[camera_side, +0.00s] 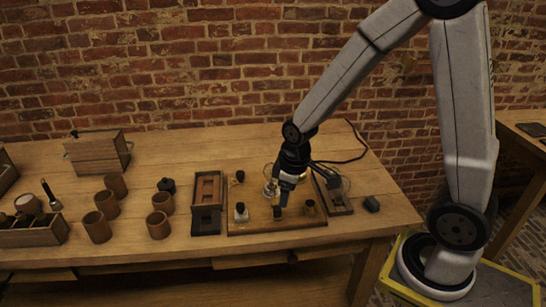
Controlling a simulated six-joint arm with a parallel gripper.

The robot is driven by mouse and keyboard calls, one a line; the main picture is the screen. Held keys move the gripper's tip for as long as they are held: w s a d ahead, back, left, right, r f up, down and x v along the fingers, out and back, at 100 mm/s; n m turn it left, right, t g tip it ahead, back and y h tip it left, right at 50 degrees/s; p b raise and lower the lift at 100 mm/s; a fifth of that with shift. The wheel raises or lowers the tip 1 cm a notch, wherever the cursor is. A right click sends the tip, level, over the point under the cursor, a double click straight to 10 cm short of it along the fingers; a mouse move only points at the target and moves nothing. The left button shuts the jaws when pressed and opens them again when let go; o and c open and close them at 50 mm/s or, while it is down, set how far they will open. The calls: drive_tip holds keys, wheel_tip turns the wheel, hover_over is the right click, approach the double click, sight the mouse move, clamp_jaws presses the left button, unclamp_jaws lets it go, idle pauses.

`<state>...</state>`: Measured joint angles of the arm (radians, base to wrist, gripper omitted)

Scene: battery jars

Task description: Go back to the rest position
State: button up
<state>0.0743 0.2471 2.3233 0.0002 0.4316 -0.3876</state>
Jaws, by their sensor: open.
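My gripper (275,197) points down over the wooden board (250,226) near the middle right of the bench. It is open, with its fingertips low above the board. A small jar with a pale body and dark top (241,212) stands on the board to the left of my gripper. Glassy round shapes show behind the fingers, partly hidden. Whether anything small lies between the fingers is too small to tell.
Several brown clay pots (97,227) stand on the left of the bench. A wooden box (97,152) sits at the back left. A dark cable (352,150) loops behind my gripper.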

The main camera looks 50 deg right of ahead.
drive_tip(key=s+a+r+m+t, duration=0.1)
drive_tip(key=s+a+r+m, duration=0.1)
drive_tip(key=s, duration=0.3)
drive_tip(key=shift+s+a+m, duration=0.25)
drive_tip(key=shift+s+m, duration=0.15)
drive_tip(key=shift+m, duration=0.4)
